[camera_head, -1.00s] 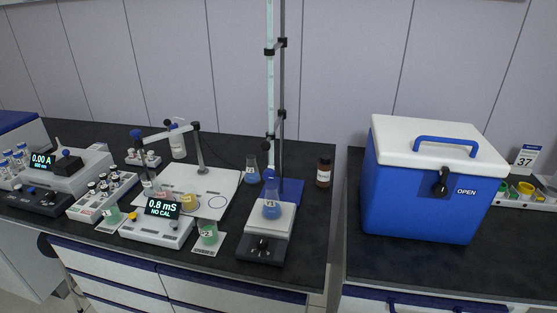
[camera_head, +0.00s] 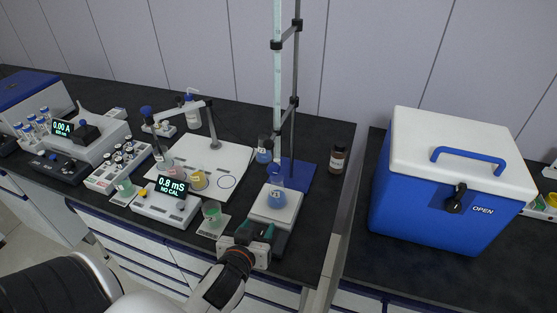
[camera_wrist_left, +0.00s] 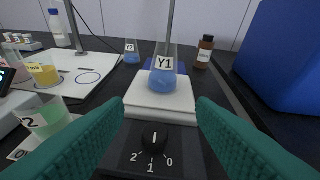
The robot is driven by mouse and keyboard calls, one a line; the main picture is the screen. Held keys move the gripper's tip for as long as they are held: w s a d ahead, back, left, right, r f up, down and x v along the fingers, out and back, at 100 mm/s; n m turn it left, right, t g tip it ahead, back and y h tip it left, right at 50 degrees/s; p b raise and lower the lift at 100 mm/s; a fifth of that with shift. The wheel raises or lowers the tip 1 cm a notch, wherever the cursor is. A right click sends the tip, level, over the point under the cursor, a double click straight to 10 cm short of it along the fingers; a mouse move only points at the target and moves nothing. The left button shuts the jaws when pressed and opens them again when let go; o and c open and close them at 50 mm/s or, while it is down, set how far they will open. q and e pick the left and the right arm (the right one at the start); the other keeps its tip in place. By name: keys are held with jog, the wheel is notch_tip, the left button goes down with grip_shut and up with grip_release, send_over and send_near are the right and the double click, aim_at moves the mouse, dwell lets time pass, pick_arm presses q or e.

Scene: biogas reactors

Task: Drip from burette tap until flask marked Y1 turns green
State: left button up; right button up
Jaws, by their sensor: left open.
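The flask marked Y1 (camera_head: 277,196) holds blue liquid and stands upright on the white plate of a stirrer (camera_head: 258,212). It also shows in the left wrist view (camera_wrist_left: 163,78), label facing me. The tall glass burette (camera_head: 278,90) is clamped to a stand with a blue base (camera_head: 303,176) and stands above and behind the flask. I cannot make out its tap clearly. My left gripper (camera_head: 258,232) is open and empty at the stirrer's front. In the left wrist view its green fingers (camera_wrist_left: 160,118) lie either side of the dial (camera_wrist_left: 155,138). My right gripper is not in view.
A second flask with blue liquid (camera_head: 263,152) stands behind. A brown bottle (camera_head: 338,159) is right of the stand. A green-filled beaker (camera_head: 211,212) and a meter reading 0.8 mS (camera_head: 168,204) are left. A blue cooler (camera_head: 430,200) stands right, past a gap.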

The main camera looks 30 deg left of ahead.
aim_at(272, 173)
pick_arm(q)
jog(key=w+r+t, duration=0.3)
jog(key=r+t, duration=0.2)
jog(key=r, duration=0.3)
jog(key=shift+n+g, duration=0.3)
jog(key=shift+n, duration=0.1)
jog(key=p+x, duration=0.1)
jog(key=x, duration=0.2)
jog(key=p+x, duration=0.1)
jog(key=x, duration=0.3)
jog(key=a+p+x, duration=0.1)
jog(key=x, duration=0.2)
jog(key=shift+r, duration=0.1)
jog(key=shift+w+a+p, duration=0.2)
jog(key=shift+w+p, duration=0.15)
jog(key=shift+w, duration=0.25)
jog(key=c, duration=1)
